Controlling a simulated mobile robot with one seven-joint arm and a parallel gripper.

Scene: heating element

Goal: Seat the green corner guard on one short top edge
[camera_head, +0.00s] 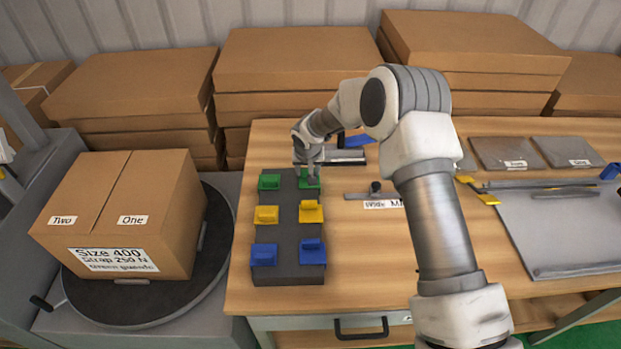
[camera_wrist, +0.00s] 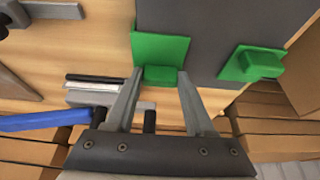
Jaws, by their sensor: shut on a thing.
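My gripper (camera_head: 307,176) is at the far end of a dark grey holder (camera_head: 286,227) on the wooden table. In the wrist view my gripper (camera_wrist: 160,78) has its fingers on either side of the tab of a green corner guard (camera_wrist: 160,47); it is shut on that guard. The guard is still at its place on the holder, at the far right in the head view (camera_head: 309,182). A second green guard (camera_head: 269,182) sits beside it at the far left. A cardboard box (camera_head: 125,215) labelled for size 400 and green guards stands on a round turntable (camera_head: 205,250).
Two yellow guards (camera_head: 266,214) and two blue guards (camera_head: 264,254) sit nearer on the holder. A tool with a dark knob (camera_head: 375,190) lies right of it. Stacked cardboard (camera_head: 290,65) lines the back. A grey panel (camera_head: 555,230) lies at right.

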